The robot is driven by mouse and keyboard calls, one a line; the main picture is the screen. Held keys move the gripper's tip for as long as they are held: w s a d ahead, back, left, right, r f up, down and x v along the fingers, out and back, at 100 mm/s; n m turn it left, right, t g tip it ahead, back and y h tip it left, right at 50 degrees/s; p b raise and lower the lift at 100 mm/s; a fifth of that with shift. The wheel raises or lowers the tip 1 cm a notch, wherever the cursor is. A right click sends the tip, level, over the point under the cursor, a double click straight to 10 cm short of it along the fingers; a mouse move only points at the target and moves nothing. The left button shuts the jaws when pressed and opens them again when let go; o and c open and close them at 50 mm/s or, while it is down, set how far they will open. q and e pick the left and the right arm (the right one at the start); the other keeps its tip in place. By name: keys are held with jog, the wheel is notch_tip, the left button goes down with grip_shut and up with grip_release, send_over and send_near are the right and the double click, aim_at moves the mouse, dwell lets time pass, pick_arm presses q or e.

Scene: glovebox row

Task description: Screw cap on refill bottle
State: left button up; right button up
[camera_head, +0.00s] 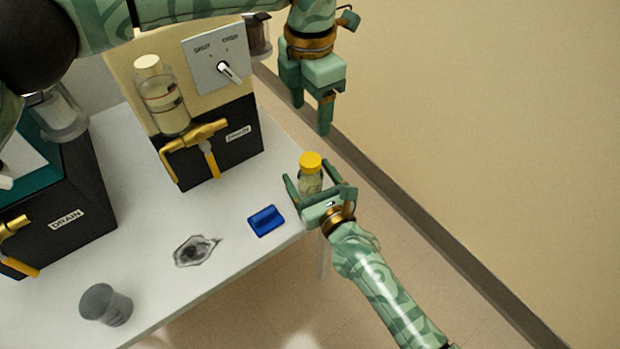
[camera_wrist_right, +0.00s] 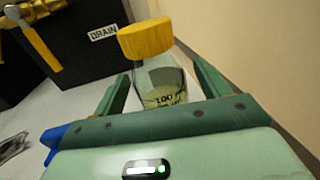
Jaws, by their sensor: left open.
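The refill bottle (camera_head: 311,181) is clear with a pale label and stands near the table's right edge. A yellow cap (camera_head: 310,162) sits on its mouth; I cannot tell how tightly. In the right wrist view the bottle (camera_wrist_right: 160,84) and cap (camera_wrist_right: 146,39) are ahead of the palm. My right gripper (camera_head: 308,180) is open, its fingers on either side of the bottle with gaps showing. My left gripper (camera_head: 311,112) is open and empty, pointing down above and behind the bottle, apart from the cap.
A black drain unit (camera_head: 238,157) with a brass tap (camera_head: 197,136) and a larger bottle (camera_head: 162,98) stands behind left. The wall is right.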

jog(key=shift+s+d+r+p, duration=0.1)
jog(key=shift+s+d+p, duration=0.25)
jog(key=shift+s, duration=0.15)
pick_arm(q)
notch_tip(320, 180, up, 9)
jog(key=s+p, duration=0.1)
jog(key=p, duration=0.3)
jog(key=shift+s+t, duration=0.15)
jog(key=shift+t, duration=0.25)
pick_arm(e)
jog(key=v, duration=1.5)
pick_arm(q)
jog(key=shift+p, duration=0.3)
